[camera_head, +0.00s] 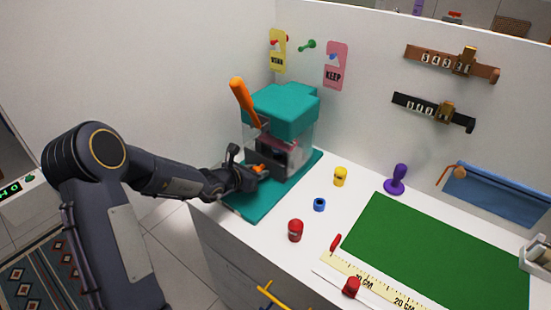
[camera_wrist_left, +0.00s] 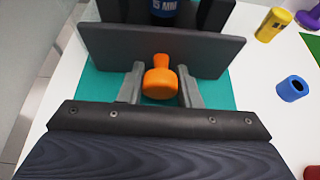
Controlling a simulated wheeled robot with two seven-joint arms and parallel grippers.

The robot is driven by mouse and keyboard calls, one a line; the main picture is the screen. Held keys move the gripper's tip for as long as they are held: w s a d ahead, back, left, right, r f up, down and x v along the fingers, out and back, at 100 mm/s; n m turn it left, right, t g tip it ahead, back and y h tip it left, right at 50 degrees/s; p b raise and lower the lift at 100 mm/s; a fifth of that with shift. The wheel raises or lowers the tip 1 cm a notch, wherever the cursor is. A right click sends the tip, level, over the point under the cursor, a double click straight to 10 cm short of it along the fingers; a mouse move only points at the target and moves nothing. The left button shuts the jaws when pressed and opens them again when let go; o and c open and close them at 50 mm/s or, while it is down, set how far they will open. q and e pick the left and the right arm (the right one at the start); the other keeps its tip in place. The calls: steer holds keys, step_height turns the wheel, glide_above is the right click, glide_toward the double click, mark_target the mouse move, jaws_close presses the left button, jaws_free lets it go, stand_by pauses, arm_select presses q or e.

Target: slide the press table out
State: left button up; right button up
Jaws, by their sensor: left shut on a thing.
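The press has a teal top (camera_head: 283,107), a clear body and an orange lever (camera_head: 242,98), and stands on a teal base (camera_head: 247,205) on the white worktop. Its press table shows in the left wrist view as an upright grey front plate (camera_wrist_left: 105,50) with an orange knob (camera_wrist_left: 160,80). My left gripper (camera_wrist_left: 160,88) is shut on the orange knob, one finger on each side. In the head view my left gripper (camera_head: 257,172) reaches the front of the press and hides part of it. A blue piece marked 15 MM (camera_wrist_left: 164,10) shows behind the plate.
On the worktop right of the press are a yellow piece (camera_head: 340,177), a blue ring (camera_head: 319,205), a red piece (camera_head: 295,230) and a purple stamp (camera_head: 396,180). A green mat (camera_head: 440,250) lies farther right. The teal base in front of the plate is clear.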

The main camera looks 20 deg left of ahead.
mark_target(233, 201)
arm_select(q)
steer(key=shift+w+r, duration=0.1)
steer(key=shift+r, duration=0.05)
steer(key=shift+s+a, duration=0.1)
steer(key=shift+s, duration=0.2)
steer(key=shift+s+a+b, duration=0.1)
steer(key=shift+s+a, duration=0.15)
steer(key=shift+s, duration=0.5)
steer(key=shift+s+a+b, duration=0.1)
steer(key=shift+s+a, duration=0.2)
steer(key=shift+s, duration=0.5)
steer(key=shift+s+a+b, duration=0.1)
steer(key=shift+s+a, duration=0.15)
steer(key=shift+s, duration=0.5)
steer(key=shift+s+a+f, duration=0.1)
steer(key=shift+s+f, duration=0.1)
steer(key=shift+s, duration=0.05)
steer(key=shift+s+a, duration=0.3)
steer(key=shift+s, duration=0.5)
steer(key=shift+s+a, duration=0.25)
steer(key=shift+s, duration=0.5)
steer(key=shift+s+a, duration=0.3)
steer(key=shift+s, duration=0.6)
